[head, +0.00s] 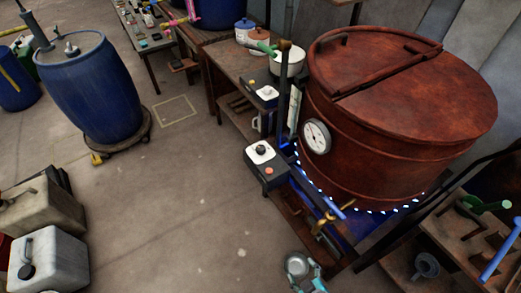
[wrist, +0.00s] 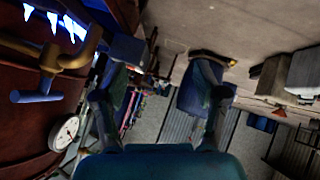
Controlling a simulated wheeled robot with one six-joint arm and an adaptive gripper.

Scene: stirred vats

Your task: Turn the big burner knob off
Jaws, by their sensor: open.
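A big rust-red lidded vat (head: 400,125) stands at the right in the head view, with lit flames (head: 385,211) around its base. A dark control box (head: 270,182) stands in front of it, with a black knob (head: 261,149) on a white plate and an orange-red button below. The knob's setting is too small to read. My gripper (wrist: 160,68) is open and empty in the wrist view, its two fingers apart. My arm's end shows at the bottom of the head view, apart from and below the box. The knob is not clear in the wrist view.
A brass pipe with a blue-handled valve (head: 333,213) juts out below the vat, also close at left in the wrist view (wrist: 38,97). A gauge (head: 316,137) is on the vat. A second, smaller knob box (head: 266,94) sits behind. Floor left of the box is free.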

